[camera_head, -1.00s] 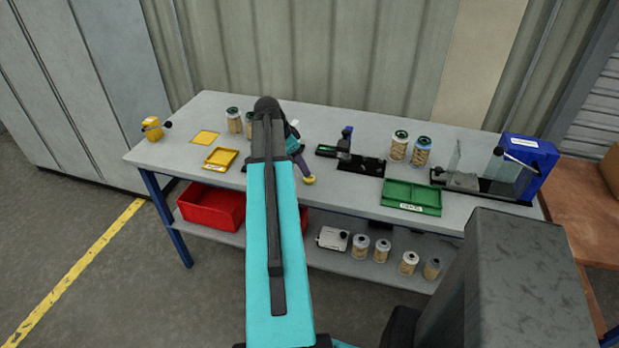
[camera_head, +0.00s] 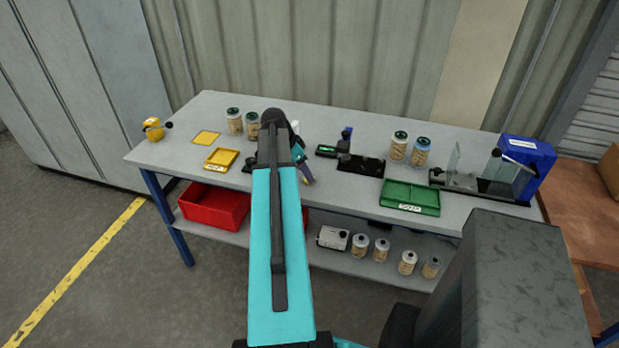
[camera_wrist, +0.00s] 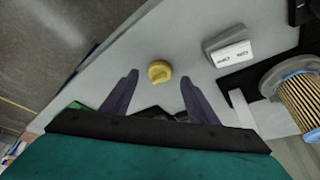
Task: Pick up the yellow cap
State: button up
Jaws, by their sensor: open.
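The yellow cap (camera_wrist: 159,71) lies on the grey tabletop in the wrist view, close to the table edge. It is round with a raised grip bar. My gripper (camera_wrist: 159,78) is open, with a dark purple finger on each side of the cap and gaps between. Whether the fingertips are down at the cap's height I cannot tell. In the head view my gripper (camera_head: 306,178) is low over the middle front of the table, and the cap cannot be made out clearly there.
In the wrist view a grey block with a white label (camera_wrist: 232,53) and a blue-rimmed filter cartridge (camera_wrist: 300,92) stand right of the cap. In the head view a green tray (camera_head: 411,196) is to the right and a yellow tray (camera_head: 221,159) to the left.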

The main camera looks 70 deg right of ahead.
jog(key=shift+p+x, duration=0.45)
jog(key=shift+x, duration=1.1)
jog(key=c, duration=0.9)
